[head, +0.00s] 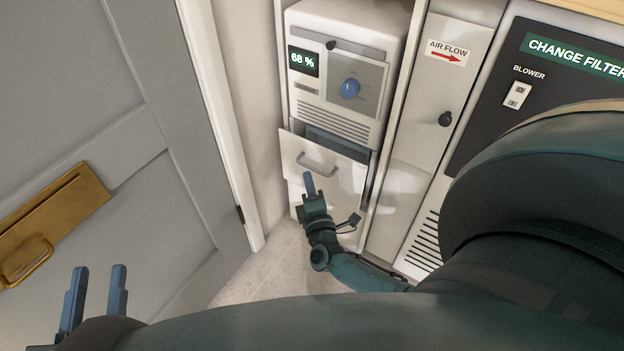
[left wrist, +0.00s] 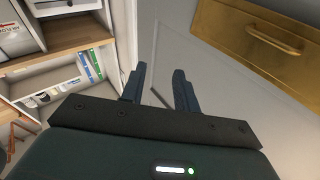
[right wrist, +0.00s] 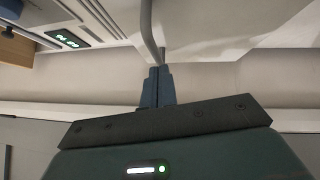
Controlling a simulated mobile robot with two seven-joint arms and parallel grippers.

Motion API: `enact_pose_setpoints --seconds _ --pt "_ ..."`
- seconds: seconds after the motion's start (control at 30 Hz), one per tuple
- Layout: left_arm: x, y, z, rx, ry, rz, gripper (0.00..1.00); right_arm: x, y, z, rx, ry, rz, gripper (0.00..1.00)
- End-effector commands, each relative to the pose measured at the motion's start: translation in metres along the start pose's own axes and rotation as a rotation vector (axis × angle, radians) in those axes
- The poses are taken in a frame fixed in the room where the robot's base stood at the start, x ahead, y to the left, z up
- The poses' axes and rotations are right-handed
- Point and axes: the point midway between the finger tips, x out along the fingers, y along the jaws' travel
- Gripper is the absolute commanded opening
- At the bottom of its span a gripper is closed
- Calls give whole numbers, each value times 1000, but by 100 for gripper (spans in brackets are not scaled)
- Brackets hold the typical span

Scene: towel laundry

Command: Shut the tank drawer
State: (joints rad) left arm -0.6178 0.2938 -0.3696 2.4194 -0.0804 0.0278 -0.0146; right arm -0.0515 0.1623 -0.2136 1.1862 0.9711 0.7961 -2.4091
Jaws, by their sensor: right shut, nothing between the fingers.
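The tank drawer (head: 345,172) is a white-fronted drawer low in the white dehumidifier-like unit. It stands partly pulled out, with a dark gap above its front. Its grey bar handle (head: 318,164) also shows in the right wrist view (right wrist: 149,25). My right gripper (head: 309,178) is shut and empty, its fingertips just in front of the drawer front by the handle. In the right wrist view the closed fingertips (right wrist: 159,72) are at the handle's lower end; I cannot tell whether they touch. My left gripper (head: 95,272) is open and empty, far left of the drawer; its fingers show in the left wrist view (left wrist: 158,78).
A grey door with a brass plate (head: 55,225) stands at left. A tall AIR FLOW panel (head: 425,120) flanks the unit at right. Shelves (left wrist: 70,65) show in the left wrist view.

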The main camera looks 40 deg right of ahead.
Motion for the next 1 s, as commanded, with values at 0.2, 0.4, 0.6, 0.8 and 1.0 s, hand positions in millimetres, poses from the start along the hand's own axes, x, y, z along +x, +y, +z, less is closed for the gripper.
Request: enact_pose_setpoints --seconds 0.2,0.4,0.6,0.8,1.0 --pt "-1 1 0 -3 0 2 31 0 1 -2 0 -1 -1 0" --pt "-1 1 0 -3 0 2 31 0 1 -3 0 -1 -1 0" --pt "0 1 -2 -2 0 3 31 1 2 -2 0 -2 0 0" --pt "1 -2 -16 35 0 2 31 16 3 12 -3 -6 1 0" --pt "-5 -2 2 60 -42 -3 31 34 -7 30 0 -3 -1 0"
